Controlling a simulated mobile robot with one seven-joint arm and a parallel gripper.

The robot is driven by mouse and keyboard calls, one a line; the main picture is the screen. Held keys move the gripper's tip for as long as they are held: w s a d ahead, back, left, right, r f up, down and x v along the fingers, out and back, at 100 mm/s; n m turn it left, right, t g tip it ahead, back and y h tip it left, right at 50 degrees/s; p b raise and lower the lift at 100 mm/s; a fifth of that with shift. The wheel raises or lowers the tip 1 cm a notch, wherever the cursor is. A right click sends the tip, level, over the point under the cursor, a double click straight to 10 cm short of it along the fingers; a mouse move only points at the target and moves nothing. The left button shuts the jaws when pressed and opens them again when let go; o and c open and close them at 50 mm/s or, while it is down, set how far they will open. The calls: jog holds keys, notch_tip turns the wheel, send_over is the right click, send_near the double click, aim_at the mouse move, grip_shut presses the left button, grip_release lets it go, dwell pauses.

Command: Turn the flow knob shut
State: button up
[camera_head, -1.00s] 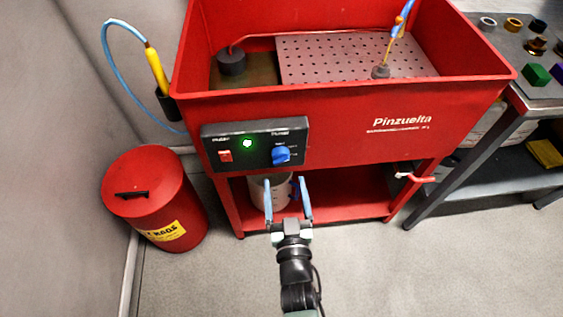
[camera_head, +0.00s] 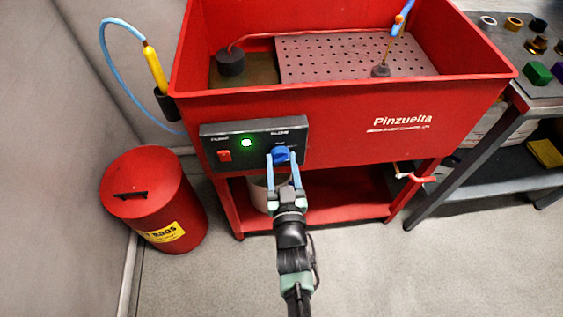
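The blue flow knob (camera_head: 281,153) sits on the right half of the dark control panel (camera_head: 217,133) on the front of the red parts washer. My gripper (camera_head: 281,157) is at the panel, with one blue finger on each side of the knob. The fingers are apart, and I cannot tell whether they touch the knob. The knob's lower part and its markings are partly hidden by the fingers.
A green light (camera_head: 247,142) glows left of the knob, and a red switch (camera_head: 224,155) is farther left. The washer basin (camera_head: 340,102) rim juts above the panel. A red bin (camera_head: 150,200) stands at the left. The floor in front is clear.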

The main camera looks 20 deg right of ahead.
grip_shut()
jog(key=n+b, duration=0.3)
jog(key=n, duration=0.2)
jog(key=shift+f+n, duration=0.15)
jog(key=shift+n, duration=0.15)
jog(key=n+b, duration=0.2)
jog(key=n, duration=0.4)
jog(key=shift+d, duration=0.1)
jog(key=shift+n, duration=0.3)
dwell(0.3)
jog(key=o, duration=0.6)
grip_release()
jog(key=shift+c, duration=0.2)
jog(key=shift+r, duration=0.2)
